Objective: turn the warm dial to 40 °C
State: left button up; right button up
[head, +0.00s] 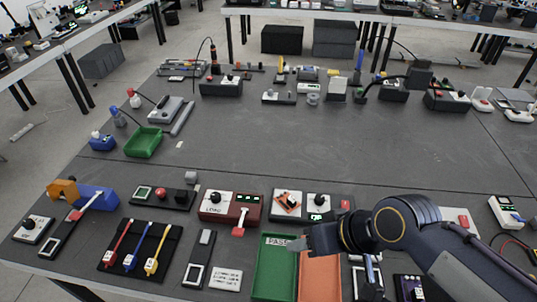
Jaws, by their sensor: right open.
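My right gripper (308,239) is open and empty, just below this panel and above the upper edge of the trays, apart from the knob. My right arm comes in from the lower right. My left gripper is out of view.
A red box marked LOAD (230,208) with its own black knob stands left of the panel. A green tray (273,268) and an orange tray (320,275) lie below. Another knob box (33,229) is far left. The middle of the table is clear.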

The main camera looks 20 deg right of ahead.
aim_at(320, 199)
jog(key=z, duration=1.3)
jog(key=k+j+u, duration=0.1)
jog(key=j+u, duration=0.25)
jog(key=k+j+u, duration=0.1)
jog(key=u, duration=0.25)
jog(key=j, duration=0.1)
